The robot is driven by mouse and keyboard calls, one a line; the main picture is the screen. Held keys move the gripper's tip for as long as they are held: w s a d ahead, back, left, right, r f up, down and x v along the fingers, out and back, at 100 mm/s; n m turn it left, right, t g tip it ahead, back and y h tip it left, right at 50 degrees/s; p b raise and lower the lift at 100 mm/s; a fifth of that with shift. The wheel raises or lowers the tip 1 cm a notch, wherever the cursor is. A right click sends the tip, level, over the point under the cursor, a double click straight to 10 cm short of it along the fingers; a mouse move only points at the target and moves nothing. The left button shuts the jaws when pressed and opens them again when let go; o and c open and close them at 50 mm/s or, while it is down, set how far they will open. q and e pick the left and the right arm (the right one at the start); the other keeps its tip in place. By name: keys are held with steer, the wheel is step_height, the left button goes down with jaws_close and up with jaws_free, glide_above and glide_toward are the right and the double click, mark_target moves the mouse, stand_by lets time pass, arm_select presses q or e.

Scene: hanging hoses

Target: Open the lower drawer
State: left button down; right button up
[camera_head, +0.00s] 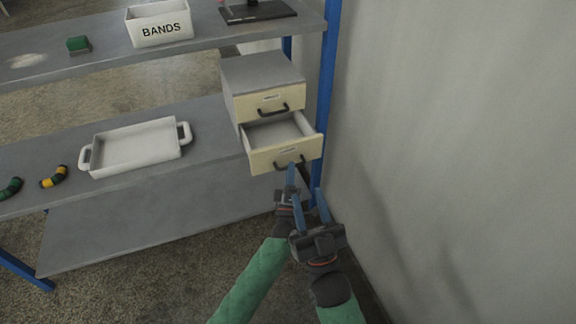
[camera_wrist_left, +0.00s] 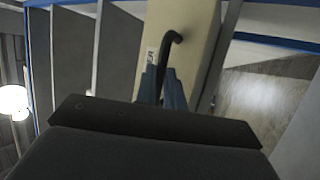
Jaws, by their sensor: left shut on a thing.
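The lower drawer (camera_head: 262,161) of the small two-drawer cabinet is pulled out, and its empty-looking inside shows. Its dark handle (camera_head: 279,165) is on the cream front. My left gripper (camera_head: 291,174) is shut on this handle. In the left wrist view the handle (camera_wrist_left: 175,39) rises from between the blue fingers (camera_wrist_left: 160,84), which hide its other end. My right gripper (camera_head: 310,208) is open and empty, below and right of the left one, apart from the drawer. The upper drawer (camera_head: 265,102) is closed.
The cabinet (camera_head: 262,72) stands at the right end of the lower shelf (camera_head: 210,116), beside a blue post (camera_head: 327,75) and a grey wall (camera_head: 450,120). A white tray (camera_head: 136,147) and short hoses (camera_head: 54,177) lie to the left. A BANDS box (camera_head: 160,27) is on the upper shelf.

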arm_select(q)
steer(key=shift+s+d, duration=0.1)
steer(key=shift+s, duration=0.15)
arm_select(e)
steer(key=shift+w+a+f+g, duration=0.1)
steer(key=shift+w+f+g, duration=0.2)
steer(key=shift+f, duration=0.4)
arm_select(q)
steer(key=c, duration=1.5)
jaws_free()
steer(key=v, duration=0.7)
steer(key=shift+s+f, duration=0.25)
steer(key=shift+s, duration=0.1)
arm_select(e)
steer(key=shift+w+a+f, duration=0.1)
steer(key=shift+w+f, duration=0.1)
steer(key=shift+f, duration=0.45)
steer(key=shift+r, duration=0.1)
